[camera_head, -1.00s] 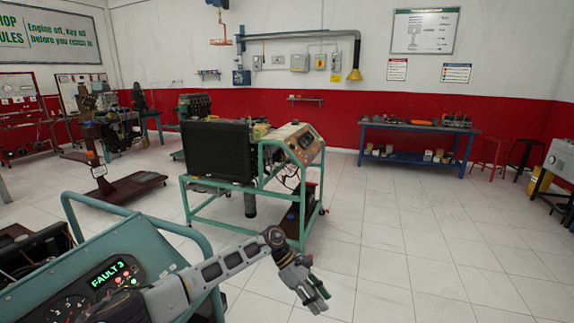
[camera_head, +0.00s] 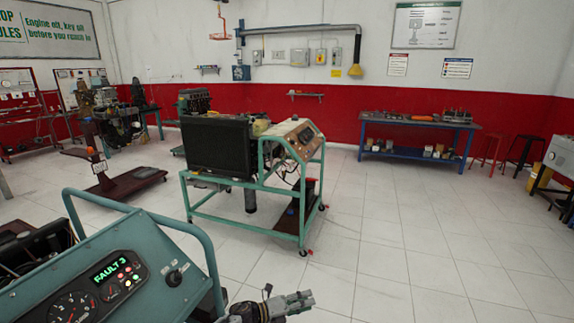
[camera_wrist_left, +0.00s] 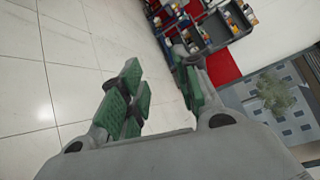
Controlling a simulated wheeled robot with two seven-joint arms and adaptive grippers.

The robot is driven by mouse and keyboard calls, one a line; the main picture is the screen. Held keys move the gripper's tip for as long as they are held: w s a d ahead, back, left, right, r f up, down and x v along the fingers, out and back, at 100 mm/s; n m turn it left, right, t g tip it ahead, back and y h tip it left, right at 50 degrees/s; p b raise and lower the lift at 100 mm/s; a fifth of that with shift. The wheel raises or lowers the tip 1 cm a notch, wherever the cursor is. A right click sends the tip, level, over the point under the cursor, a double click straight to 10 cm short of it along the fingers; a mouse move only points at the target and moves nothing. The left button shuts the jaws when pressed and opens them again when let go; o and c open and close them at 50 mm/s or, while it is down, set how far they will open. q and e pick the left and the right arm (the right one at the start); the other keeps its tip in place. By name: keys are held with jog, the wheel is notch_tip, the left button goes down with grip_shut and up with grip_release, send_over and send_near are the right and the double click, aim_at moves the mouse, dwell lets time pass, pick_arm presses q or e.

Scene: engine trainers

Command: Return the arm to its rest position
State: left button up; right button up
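My left gripper (camera_head: 298,302) is low in the head view, just right of the teal trainer console (camera_head: 150,262), over the tiled floor. Only its grey end shows there, pointing right. In the left wrist view the green-padded fingers of the left gripper (camera_wrist_left: 158,78) stand apart with nothing between them. Most of the left arm is below the frame. My right gripper is not in view.
The console shows FAULT 3 on its display (camera_head: 108,269). A teal engine stand with a radiator (camera_head: 216,147) is ahead. A blue workbench (camera_head: 419,124) stands at the back wall. The floor (camera_head: 430,240) to the right is clear.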

pick_arm(q)
jog(key=s+a+f+n+t+y, duration=0.1)
jog(key=s+a+f+n+y, duration=0.35)
jog(key=a+f+n, duration=0.45)
jog(key=s+a+f+n+t+y, duration=0.1)
jog(key=s+a+f+n+y, duration=0.35)
jog(key=f, duration=0.65)
jog(key=s+a+f+n+t+y, duration=0.2)
jog(key=s+a+f+n, duration=0.3)
jog(key=a+f+n, duration=0.35)
jog(key=s+a+f+n+g+y, duration=0.1)
jog(key=s+a+f+n+g, duration=0.2)
jog(key=s, duration=1)
jog(key=s+a+f+n+g+y, duration=0.2)
jog(key=s+a+f, duration=0.6)
jog(key=s, duration=0.6)
jog(key=s+a+f+n+g+y+p, duration=0.1)
jog(key=s+a+f+n, duration=0.4)
jog(key=s, duration=0.9)
jog(key=f+g+y, duration=0.1)
jog(key=g, duration=0.1)
jog(key=shift+a+n+g, duration=0.35)
jog(key=shift+n+g, duration=0.05)
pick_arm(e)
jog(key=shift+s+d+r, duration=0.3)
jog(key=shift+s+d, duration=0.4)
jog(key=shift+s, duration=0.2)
